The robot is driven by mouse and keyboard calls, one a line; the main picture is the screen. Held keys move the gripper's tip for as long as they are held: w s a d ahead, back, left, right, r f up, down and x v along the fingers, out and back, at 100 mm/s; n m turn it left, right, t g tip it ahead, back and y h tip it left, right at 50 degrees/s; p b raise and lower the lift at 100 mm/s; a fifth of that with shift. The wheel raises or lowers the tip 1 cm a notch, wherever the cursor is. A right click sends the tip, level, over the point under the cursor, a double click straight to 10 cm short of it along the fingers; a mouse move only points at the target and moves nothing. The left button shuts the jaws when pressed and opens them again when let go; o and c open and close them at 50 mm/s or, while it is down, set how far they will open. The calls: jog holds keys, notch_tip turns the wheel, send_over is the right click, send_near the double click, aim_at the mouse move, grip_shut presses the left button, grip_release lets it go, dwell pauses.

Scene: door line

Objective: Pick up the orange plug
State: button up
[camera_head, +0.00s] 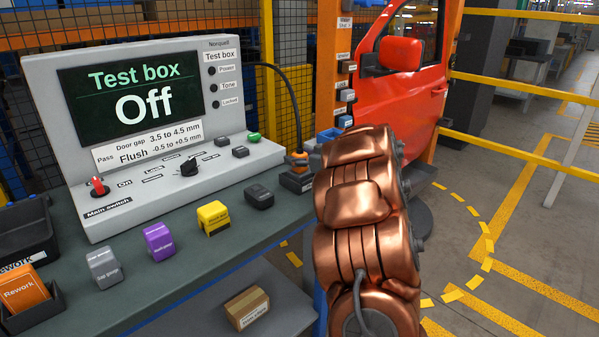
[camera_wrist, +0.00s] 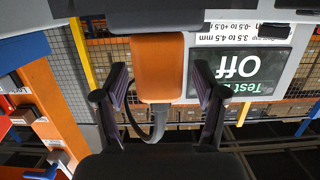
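The orange plug (camera_head: 298,160) stands in a dark holder (camera_head: 296,181) at the right end of the bench, beside my copper arm. A black cable runs to it from behind the test box. In the wrist view, which is upside down, the orange plug (camera_wrist: 158,68) lies between the two dark fingers of my gripper (camera_wrist: 163,88). The fingers are apart, with a gap visible on both sides of the plug. I cannot tell how far down the fingers reach. In the head view my arm hides most of the gripper.
The test box (camera_head: 150,110) reads "Off" and has a red main switch (camera_head: 98,187). Grey, purple, yellow and black blocks stand along the bench (camera_head: 190,255). A carton (camera_head: 247,307) lies on the lower shelf. A red car door (camera_head: 410,90) stands behind my arm.

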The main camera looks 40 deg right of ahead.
grip_shut()
dwell(0.4)
jog(key=shift+r, duration=0.2)
